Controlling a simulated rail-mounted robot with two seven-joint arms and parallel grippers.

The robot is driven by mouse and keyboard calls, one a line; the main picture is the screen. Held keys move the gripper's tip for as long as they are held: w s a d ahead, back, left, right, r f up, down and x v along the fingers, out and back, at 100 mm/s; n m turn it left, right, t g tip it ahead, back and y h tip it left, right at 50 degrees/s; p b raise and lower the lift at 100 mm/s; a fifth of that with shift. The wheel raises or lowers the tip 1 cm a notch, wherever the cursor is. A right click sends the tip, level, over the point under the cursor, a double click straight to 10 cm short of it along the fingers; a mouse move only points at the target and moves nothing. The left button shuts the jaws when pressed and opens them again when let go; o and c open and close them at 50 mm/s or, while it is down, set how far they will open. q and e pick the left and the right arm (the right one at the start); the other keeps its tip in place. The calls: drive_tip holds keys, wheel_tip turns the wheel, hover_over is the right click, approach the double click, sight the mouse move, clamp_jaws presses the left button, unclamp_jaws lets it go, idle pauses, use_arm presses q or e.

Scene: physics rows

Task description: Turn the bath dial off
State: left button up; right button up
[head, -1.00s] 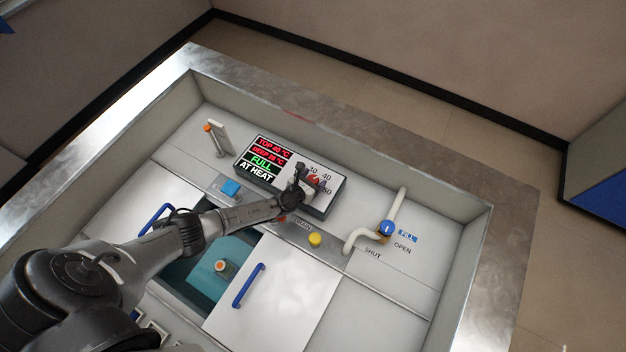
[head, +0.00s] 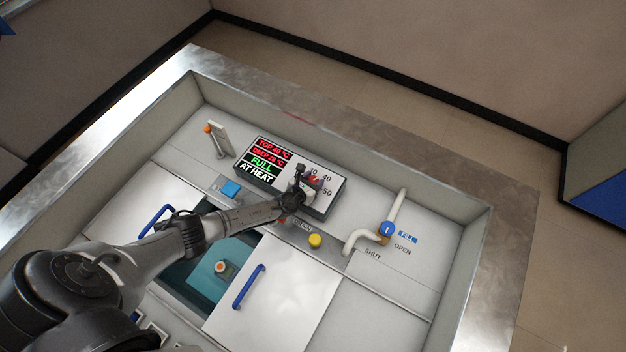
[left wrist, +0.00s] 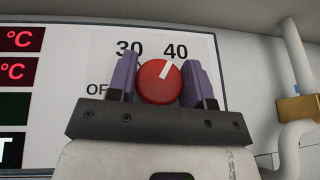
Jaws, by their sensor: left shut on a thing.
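The red bath dial (left wrist: 158,88) sits on a white scale face marked OFF, 30 and 40 in the left wrist view. Its white pointer tilts up and right, towards 40. It also shows small and partly covered in the head view (head: 314,181). My left gripper (left wrist: 160,76) has one purple-lined finger on each side of the dial and is shut on it. In the head view the left gripper (head: 309,182) is at the control box (head: 323,208). My right gripper is not in view.
The display (head: 263,160) beside the dial reads TOP 40 °C, FULL and AT HEAT. A blue button (head: 231,188), a yellow knob (head: 315,241) and a blue fill valve (head: 387,228) on a pipe stand nearby. A lid with a blue handle (head: 249,287) lies in front.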

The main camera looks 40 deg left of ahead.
use_arm(q)
drive_tip(key=n+y+p, duration=0.1)
drive_tip(key=n+y, duration=0.1)
drive_tip(key=y, duration=0.1)
drive_tip(key=shift+d+r+n+g+p, duration=0.1)
drive_tip(key=shift+n+g+p, duration=0.2)
drive_tip(key=shift+n+g+y, duration=0.4)
drive_tip(key=shift+n+y, duration=0.5)
drive_tip(key=n+g+y, duration=0.1)
drive_tip(key=n+y, duration=0.1)
drive_tip(key=shift+n+g+y, duration=0.4)
drive_tip(key=n+g+y, duration=0.1)
drive_tip(key=n+g+y+b, duration=0.1)
drive_tip(key=n+g+b, duration=0.1)
drive_tip(key=shift+f+n+y, duration=0.25)
drive_tip(key=shift+n+y, duration=0.05)
drive_tip(key=shift+y, duration=0.1)
drive_tip(key=n+g+y+b, duration=0.1)
drive_tip(key=n+g+b, duration=0.1)
drive_tip(key=shift+n+g, duration=0.4)
drive_tip(key=n+g+b, duration=0.8)
drive_tip(key=g+b, duration=0.2)
drive_tip(key=b, duration=0.1)
drive_tip(key=shift+n, duration=0.4)
drive_tip(key=shift+r+n+g+h+b, duration=0.15)
drive_tip(key=shift+n+g+h+b, duration=0.35)
drive_tip(key=shift+n+g+b, duration=0.5)
